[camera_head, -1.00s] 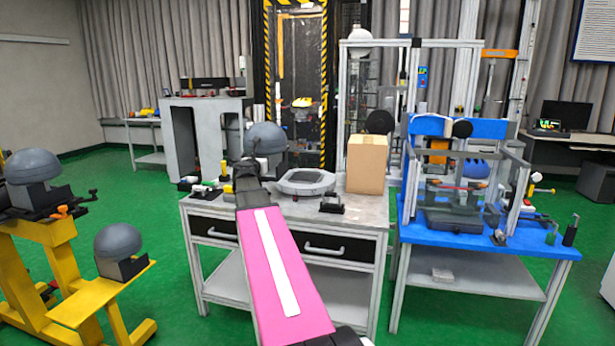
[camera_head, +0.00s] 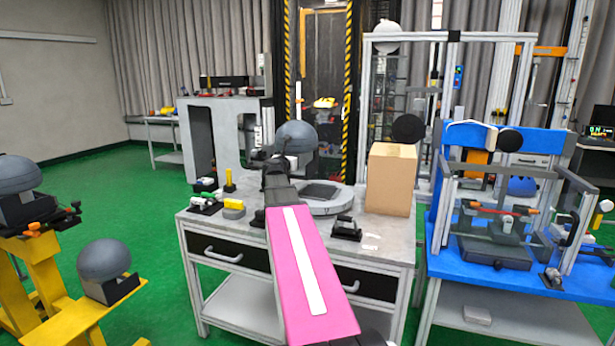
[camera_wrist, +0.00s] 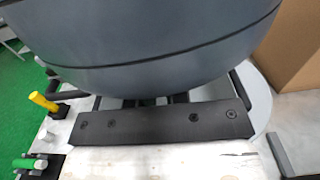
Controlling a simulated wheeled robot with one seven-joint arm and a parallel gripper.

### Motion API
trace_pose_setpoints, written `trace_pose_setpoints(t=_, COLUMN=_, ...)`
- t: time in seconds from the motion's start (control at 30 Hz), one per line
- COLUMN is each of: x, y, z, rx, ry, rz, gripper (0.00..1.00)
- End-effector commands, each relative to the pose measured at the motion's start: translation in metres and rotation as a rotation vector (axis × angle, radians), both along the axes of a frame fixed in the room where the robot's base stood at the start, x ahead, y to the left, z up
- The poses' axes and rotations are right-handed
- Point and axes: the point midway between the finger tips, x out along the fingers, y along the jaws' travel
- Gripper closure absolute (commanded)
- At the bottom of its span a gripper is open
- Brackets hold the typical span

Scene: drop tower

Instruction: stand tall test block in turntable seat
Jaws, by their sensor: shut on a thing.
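The tall test block appears to be the grey dome-topped block (camera_head: 297,137) at the far end of my arm. My gripper (camera_head: 279,165) is shut on it and holds it up at the back of the grey table (camera_head: 390,232). In the wrist view the dome (camera_wrist: 160,40) fills the top, beyond my gripper (camera_wrist: 168,99); its lower part and the fingertips are mostly hidden. The turntable (camera_head: 346,203) is a grey disc with a dark square seat (camera_head: 320,192), partly behind my arm. The block appears slightly left of and beyond the seat; its height above the table is unclear.
A cardboard box (camera_head: 392,178) stands right of the turntable. A black clamp (camera_head: 346,229) sits in front, and small fixtures (camera_head: 208,203) at left. Similar domed blocks (camera_head: 105,262) rest on yellow stands at left. A blue bench (camera_head: 545,270) stands at right.

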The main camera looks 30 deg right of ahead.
Motion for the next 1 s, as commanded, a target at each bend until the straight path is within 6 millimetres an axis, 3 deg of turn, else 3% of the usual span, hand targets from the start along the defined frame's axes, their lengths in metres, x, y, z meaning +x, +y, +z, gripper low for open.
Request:
trace_pose_setpoints(t=0.6, x=-0.001, y=-0.097, z=-0.057, rx=-0.003, ry=0.002, rz=-0.001, gripper=1.0)
trace_pose_setpoints(t=0.87, x=-0.002, y=-0.108, z=-0.065, rx=-0.003, ry=0.0, rz=0.001, gripper=1.0)
trace_pose_setpoints(t=1.0, x=-0.002, y=-0.108, z=-0.079, rx=-0.001, ry=0.003, rz=0.0, gripper=1.0)
